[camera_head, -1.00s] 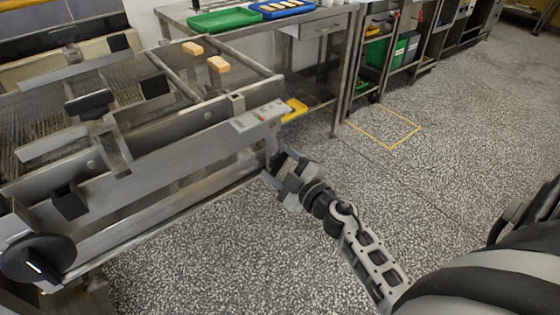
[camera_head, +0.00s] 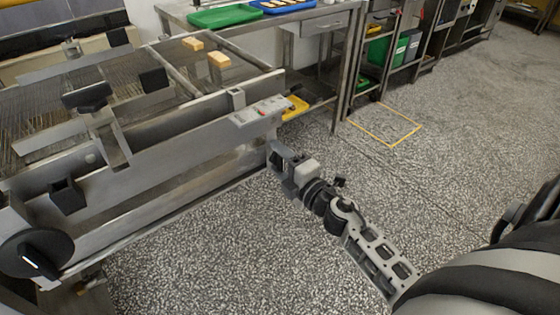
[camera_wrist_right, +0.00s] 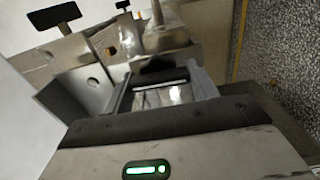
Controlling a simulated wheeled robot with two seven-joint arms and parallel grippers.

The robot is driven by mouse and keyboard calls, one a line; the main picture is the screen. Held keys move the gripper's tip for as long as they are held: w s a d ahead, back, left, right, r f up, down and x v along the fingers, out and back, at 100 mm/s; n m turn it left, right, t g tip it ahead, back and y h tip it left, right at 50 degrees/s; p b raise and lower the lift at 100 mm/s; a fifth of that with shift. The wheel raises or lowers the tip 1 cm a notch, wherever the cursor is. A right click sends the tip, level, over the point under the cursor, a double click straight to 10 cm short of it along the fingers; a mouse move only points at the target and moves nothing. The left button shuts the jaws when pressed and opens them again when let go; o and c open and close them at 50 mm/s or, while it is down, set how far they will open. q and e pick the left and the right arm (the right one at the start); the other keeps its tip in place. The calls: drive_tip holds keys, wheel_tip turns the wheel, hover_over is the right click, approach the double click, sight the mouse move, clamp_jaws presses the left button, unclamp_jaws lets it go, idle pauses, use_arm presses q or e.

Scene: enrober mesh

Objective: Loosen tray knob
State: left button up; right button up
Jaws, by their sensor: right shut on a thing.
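My right gripper (camera_head: 277,156) is at the lower right end of the steel enrober machine (camera_head: 170,140). It is shut on a small dark part there, which I take for the tray knob. In the right wrist view, the dark knob (camera_wrist_right: 160,76) shows between the fingers beyond the gripper's palm, and most of it is hidden. The gripper (camera_wrist_right: 165,90) also shows there. I cannot tell how far the knob is turned. My left gripper is not in view.
Two light blocks (camera_head: 218,60) lie on the mesh. A steel table (camera_head: 335,18) with a green tray (camera_head: 225,15) stands behind. The speckled floor (camera_head: 230,240) is clear.

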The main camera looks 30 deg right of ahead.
idle(0.5)
drive_tip(key=o, duration=1)
drive_tip(key=shift+c, duration=0.2)
drive_tip(key=s+d+b, duration=0.1)
drive_tip(key=s+b, duration=0.1)
drive_tip(key=s, duration=1.4)
drive_tip(key=shift+d+b, duration=0.15)
drive_tip(key=shift+b, duration=0.15)
drive_tip(key=shift+w, duration=0.1)
